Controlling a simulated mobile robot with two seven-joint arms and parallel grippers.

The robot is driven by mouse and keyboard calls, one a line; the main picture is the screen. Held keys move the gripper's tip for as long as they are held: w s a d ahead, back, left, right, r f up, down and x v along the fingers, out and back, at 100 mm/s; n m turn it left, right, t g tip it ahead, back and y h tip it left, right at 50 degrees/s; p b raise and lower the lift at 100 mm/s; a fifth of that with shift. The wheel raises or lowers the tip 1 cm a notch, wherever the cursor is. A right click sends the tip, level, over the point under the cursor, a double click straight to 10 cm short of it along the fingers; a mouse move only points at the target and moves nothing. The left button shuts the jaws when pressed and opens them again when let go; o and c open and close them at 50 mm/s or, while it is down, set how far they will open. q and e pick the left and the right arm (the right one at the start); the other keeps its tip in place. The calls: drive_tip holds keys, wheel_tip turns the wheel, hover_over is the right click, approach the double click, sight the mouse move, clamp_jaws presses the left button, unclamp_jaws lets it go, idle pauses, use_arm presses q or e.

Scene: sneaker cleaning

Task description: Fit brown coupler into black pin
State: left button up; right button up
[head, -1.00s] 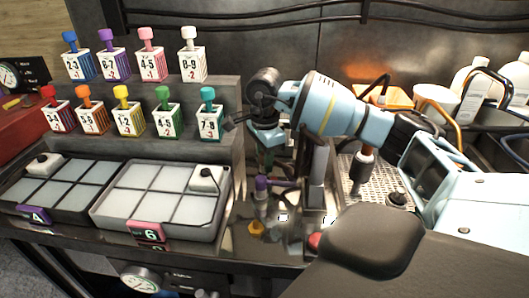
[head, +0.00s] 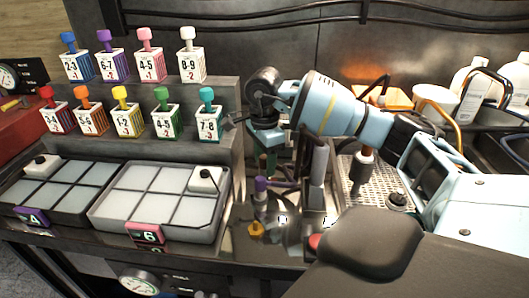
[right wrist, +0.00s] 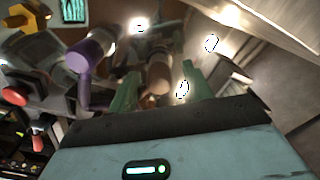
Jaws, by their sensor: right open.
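My right gripper (head: 277,170) points down over the metal fixture at the counter's front, right of the trays. In the right wrist view its two green fingers (right wrist: 158,84) are apart. A brown cylinder, seemingly the brown coupler (right wrist: 159,70), shows between them, with visible space at its sides. I cannot tell whether a finger touches it. I cannot make out the black pin; it may be hidden or lost in the dark, blurred parts. My left gripper is not in view.
A purple-capped post (head: 261,186), a yellow knob (head: 256,229) and a red knob (head: 314,242) stand close by. Two gridded trays (head: 160,232) lie left. Numbered boxes (head: 130,121) line the shelves behind. A perforated metal tray (head: 368,180) is right.

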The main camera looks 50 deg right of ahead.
sight(264, 156)
wheel_tip(264, 156, up, 7)
drive_tip(key=shift+f, duration=0.1)
idle(1.0)
